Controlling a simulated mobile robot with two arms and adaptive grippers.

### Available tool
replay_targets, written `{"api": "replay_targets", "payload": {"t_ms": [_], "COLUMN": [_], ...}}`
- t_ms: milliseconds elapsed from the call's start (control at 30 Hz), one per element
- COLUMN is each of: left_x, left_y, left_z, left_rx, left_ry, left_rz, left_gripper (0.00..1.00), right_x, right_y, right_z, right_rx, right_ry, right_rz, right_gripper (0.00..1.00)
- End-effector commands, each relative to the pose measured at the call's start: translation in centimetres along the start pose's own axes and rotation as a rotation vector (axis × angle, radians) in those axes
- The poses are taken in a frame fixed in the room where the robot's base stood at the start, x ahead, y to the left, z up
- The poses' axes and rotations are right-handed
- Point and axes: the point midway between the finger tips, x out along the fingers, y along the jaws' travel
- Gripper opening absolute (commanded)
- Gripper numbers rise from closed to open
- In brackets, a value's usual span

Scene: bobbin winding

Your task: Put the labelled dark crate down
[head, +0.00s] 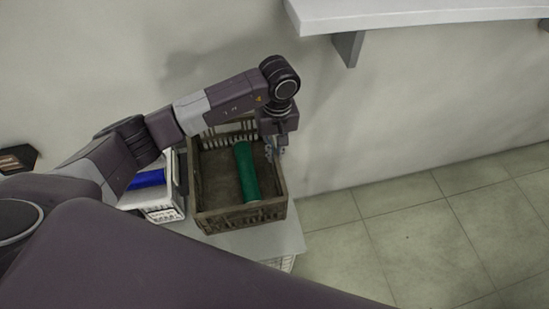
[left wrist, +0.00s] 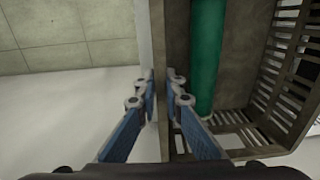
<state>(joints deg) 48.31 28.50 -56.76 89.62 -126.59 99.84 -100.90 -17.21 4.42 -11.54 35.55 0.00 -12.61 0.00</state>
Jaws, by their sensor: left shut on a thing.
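The dark brown crate (head: 240,219) with slatted sides is in the middle of the head view. A green cylinder (head: 246,175) lies lengthwise inside it and also shows in the left wrist view (left wrist: 207,50). My left gripper (head: 274,150) is shut on the crate's right wall. In the left wrist view its blue-padded fingers (left wrist: 161,85) stand on either side of that wall. The crate looks level, over the light table top (head: 292,232). I cannot tell whether its base touches the table. No label on it is readable. My right gripper is not in view.
A white crate (head: 166,214) with a label and a blue cylinder (head: 149,179) inside stands close to the left of the dark crate. A white wall shelf (head: 420,12) is at the upper right. The tiled floor (head: 420,230) at right is clear.

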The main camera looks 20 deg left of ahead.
Motion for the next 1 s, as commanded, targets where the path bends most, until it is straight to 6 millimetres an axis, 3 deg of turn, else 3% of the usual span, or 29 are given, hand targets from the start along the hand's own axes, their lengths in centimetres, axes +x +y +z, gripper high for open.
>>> {"api": "replay_targets", "payload": {"t_ms": [233, 500, 967, 1000], "left_x": [1.7, 5.0, 5.8, 5.7], "left_y": [0.1, 0.2, 0.2, 0.2], "left_z": [0.0, -0.1, -0.1, 0.0], "left_rx": [-0.001, -0.001, 0.0, 0.0], "left_ry": [-0.002, 0.0, 0.003, 0.0], "left_rz": [0.0, 0.001, 0.001, 0.001], "left_gripper": [0.0, 0.0, 0.0, 0.13], "right_x": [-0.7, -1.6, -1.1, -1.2], "right_y": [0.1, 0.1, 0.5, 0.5], "right_z": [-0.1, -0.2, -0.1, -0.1], "right_rx": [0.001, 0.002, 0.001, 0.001], "right_ry": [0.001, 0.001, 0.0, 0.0], "right_rz": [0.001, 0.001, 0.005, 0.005], "right_gripper": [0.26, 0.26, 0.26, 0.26]}}
